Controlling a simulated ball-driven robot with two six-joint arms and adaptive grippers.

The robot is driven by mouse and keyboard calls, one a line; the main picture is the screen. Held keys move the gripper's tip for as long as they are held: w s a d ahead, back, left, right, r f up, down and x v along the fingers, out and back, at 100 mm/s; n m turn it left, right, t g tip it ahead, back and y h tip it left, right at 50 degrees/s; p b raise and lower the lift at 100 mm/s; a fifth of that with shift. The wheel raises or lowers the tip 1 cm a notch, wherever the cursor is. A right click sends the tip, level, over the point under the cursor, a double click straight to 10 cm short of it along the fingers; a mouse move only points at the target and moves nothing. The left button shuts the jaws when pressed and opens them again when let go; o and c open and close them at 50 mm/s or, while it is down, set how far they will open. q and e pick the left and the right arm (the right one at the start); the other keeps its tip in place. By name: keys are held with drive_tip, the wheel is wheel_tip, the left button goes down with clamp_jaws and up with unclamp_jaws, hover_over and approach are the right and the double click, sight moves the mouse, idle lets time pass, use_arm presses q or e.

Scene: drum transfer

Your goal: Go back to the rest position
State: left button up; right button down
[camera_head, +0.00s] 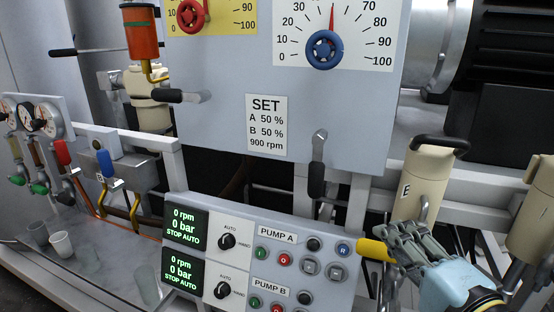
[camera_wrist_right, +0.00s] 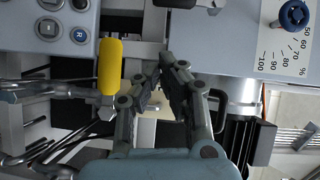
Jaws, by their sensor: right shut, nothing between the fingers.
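My right gripper (camera_head: 396,231) is at the lower right of the head view, in front of the white frame and beside the pump panel. Its fingers are shut with nothing between them. In the right wrist view the fingertips (camera_wrist_right: 163,62) come together near the middle. A yellow handle (camera_head: 374,249) shows just left of the fingers; it also shows in the right wrist view (camera_wrist_right: 110,66), apart from the fingertips. The cream drum marked E (camera_head: 424,182) stands behind and just right of the gripper. My left gripper is in neither view.
The pump panel (camera_head: 262,228) with displays and buttons is left of the gripper. Above it, a grey cabinet (camera_head: 220,95) carries dials, a SET label (camera_head: 266,125) and a black-handled lever (camera_head: 317,178). Another cream cylinder (camera_head: 535,215) stands at the right edge. Cups (camera_head: 62,245) sit on the left bench.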

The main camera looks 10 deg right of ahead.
drive_tip(key=s+a+f+n+g+y, duration=0.1)
drive_tip(key=s+a+f+n+g, duration=0.1)
drive_tip(key=s+f+n+g, duration=0.6)
drive_tip(key=s+d+f+n+g+h, duration=0.1)
drive_tip(key=s+d+n+g+h, duration=0.2)
drive_tip(key=s+d+n+g, duration=0.5)
wheel_tip(320, 180, down, 25)
drive_tip(key=s+t+b, duration=0.1)
drive_tip(key=b, duration=0.1)
drive_tip(key=s+d+f+g+b, duration=0.1)
drive_tip(key=s+d+f, duration=0.1)
drive_tip(key=s+f, duration=1.7)
drive_tip(key=shift+s+f+n, duration=0.3)
drive_tip(key=shift+s+f, duration=0.1)
drive_tip(key=shift+f, duration=0.35)
